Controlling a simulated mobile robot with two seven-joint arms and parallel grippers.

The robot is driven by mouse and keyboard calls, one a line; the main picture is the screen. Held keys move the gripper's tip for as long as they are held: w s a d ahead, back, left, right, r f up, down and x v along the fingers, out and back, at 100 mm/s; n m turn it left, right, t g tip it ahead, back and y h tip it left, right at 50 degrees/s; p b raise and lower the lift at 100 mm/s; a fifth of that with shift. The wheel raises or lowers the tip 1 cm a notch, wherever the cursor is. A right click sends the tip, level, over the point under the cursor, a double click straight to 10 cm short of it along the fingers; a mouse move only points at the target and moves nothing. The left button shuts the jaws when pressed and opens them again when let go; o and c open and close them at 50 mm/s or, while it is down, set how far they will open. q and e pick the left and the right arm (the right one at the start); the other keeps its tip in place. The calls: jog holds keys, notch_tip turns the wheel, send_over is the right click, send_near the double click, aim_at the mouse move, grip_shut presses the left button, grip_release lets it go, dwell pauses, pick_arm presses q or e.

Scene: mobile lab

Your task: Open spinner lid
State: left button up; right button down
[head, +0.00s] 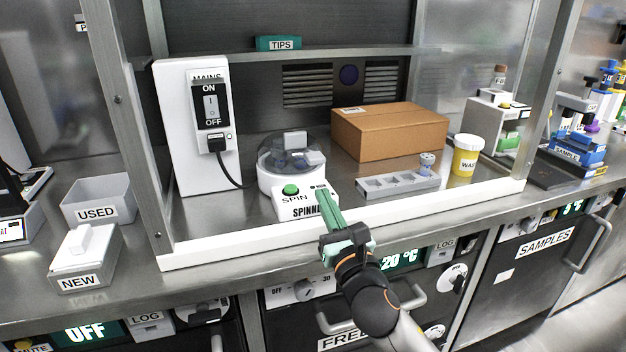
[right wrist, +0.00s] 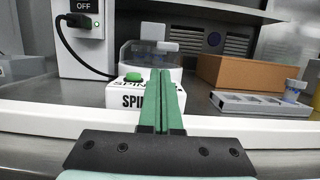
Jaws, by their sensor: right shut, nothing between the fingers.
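The spinner (head: 290,191) stands in the cabinet on the steel worktop, with a white round body and a front box that has a green button and the label SPINNER. Its clear domed lid (head: 291,155) sits down over the body, with a pale block on top. The spinner also shows in the right wrist view (right wrist: 127,94), partly hidden by my fingers. My right gripper (head: 327,200) is shut and empty, its green fingers pointing at the right part of the front box. I cannot tell if they touch it. It also shows in the right wrist view (right wrist: 161,75). My left gripper is not in view.
A white mains box (head: 188,130) with a cable stands left of the spinner. A cardboard box (head: 388,135), a grey rack (head: 398,186) and a yellow waste jar (head: 466,158) stand to the right. A white sill (head: 240,247) runs along the cabinet's front edge.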

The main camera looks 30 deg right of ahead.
aim_at(307, 164)
jog(key=x, duration=0.5)
jog(key=shift+w, duration=0.1)
jog(key=shift+w+d+r+b, duration=0.1)
jog(key=shift+w+b, duration=0.2)
jog(key=shift+w, duration=0.2)
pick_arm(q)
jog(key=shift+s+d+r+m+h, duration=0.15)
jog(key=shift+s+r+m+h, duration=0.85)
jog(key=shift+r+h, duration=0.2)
pick_arm(e)
jog(key=shift+w, duration=0.1)
jog(key=shift+r, duration=0.1)
